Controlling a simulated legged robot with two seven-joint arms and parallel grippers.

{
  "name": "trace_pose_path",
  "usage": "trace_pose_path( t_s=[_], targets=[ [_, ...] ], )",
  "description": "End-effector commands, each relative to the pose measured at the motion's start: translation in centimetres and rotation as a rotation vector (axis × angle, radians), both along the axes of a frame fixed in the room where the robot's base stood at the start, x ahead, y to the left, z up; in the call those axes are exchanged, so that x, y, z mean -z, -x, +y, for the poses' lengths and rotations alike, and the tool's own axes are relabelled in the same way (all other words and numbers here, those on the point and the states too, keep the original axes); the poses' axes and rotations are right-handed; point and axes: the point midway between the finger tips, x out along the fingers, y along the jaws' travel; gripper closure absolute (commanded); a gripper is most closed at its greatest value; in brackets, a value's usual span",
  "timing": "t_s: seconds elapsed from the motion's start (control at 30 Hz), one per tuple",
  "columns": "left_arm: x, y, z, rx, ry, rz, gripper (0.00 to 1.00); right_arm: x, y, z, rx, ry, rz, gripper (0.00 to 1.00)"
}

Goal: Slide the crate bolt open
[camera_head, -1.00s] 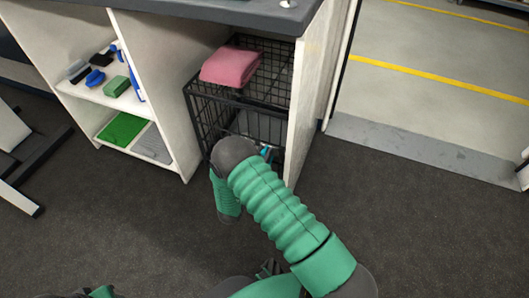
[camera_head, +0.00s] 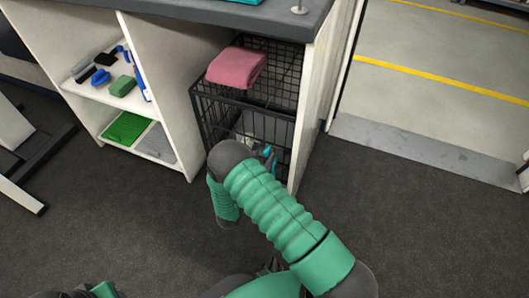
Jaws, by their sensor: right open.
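The black wire crate (camera_head: 215,104) stands in the right bay under the counter, its front facing me. The bolt cannot be made out; my right arm covers the lower part of the crate's front. My right gripper (camera_head: 268,153) is at the crate's front, partly hidden behind my own green-sleeved arm. It is open, with a small teal part showing against the wires. Whether it touches the crate I cannot tell. My left gripper is not in view.
A folded pink towel (camera_head: 236,67) lies on the crate. A white side panel (camera_head: 313,105) stands close to the right of the crate. Shelves at left hold brushes and a green block (camera_head: 122,86). The dark floor (camera_head: 120,225) in front is clear.

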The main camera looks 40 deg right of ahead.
Motion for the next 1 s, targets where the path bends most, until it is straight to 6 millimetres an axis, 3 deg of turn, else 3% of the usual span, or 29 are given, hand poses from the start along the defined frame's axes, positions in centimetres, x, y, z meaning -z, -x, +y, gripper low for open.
trace_pose_path(
  t_s=[0.03, 0.2, 0.5, 0.7, 1.0],
  targets=[
    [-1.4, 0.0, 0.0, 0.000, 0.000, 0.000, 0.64, -0.7, 0.5, 1.2, -0.004, 0.001, 0.003, 0.56],
    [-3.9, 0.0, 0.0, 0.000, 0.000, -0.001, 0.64, -0.8, 2.7, 5.7, -0.006, 0.001, 0.003, 0.56],
    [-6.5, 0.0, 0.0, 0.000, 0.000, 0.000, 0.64, -0.4, 6.0, 12.3, -0.004, 0.003, 0.001, 0.56],
    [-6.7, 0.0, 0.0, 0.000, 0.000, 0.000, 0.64, -0.1, 6.6, 13.6, -0.002, 0.003, 0.000, 0.56],
    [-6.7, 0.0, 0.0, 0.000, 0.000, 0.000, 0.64, -0.1, 6.6, 13.5, -0.002, 0.003, 0.000, 0.56]
  ],
)
